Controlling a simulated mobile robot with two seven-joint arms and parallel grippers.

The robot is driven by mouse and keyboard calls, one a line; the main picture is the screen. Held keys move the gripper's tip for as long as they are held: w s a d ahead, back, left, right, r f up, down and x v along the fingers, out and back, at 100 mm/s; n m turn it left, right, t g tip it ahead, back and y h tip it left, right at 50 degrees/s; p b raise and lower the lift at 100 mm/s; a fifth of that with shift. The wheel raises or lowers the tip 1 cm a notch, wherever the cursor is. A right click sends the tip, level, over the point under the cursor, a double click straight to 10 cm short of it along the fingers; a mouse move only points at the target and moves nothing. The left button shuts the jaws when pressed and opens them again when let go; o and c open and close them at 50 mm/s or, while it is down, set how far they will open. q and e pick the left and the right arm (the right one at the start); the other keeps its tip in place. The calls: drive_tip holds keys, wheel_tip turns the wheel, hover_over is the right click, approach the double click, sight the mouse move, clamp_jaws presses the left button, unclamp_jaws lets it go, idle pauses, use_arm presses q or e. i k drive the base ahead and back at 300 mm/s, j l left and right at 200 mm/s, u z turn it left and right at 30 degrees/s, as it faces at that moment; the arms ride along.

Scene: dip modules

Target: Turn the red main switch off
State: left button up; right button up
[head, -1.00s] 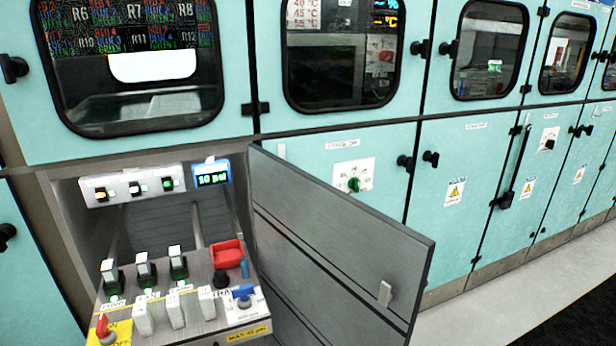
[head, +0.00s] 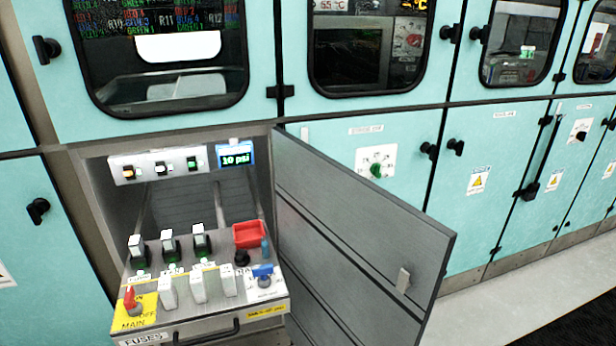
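The red main switch (head: 130,299) sits on a yellow plate (head: 137,313) at the front left corner of the pulled-out control panel (head: 190,302). The plate reads MAIN, with OFF to the right of the switch and another mark, partly hidden, at its upper right. The red handle stands roughly upright, tilted slightly. Neither of my grippers shows in the head view.
A blue-handled switch (head: 263,271) and a red box (head: 248,234) sit at the panel's right. Several white-capped switches stand between. A grey door (head: 360,235) hangs open to the right of the panel. A drawer marked FUSES (head: 146,340) is below. Floor is clear at right.

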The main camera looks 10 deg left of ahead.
sight(129, 303)
drive_tip(key=u, duration=1.15)
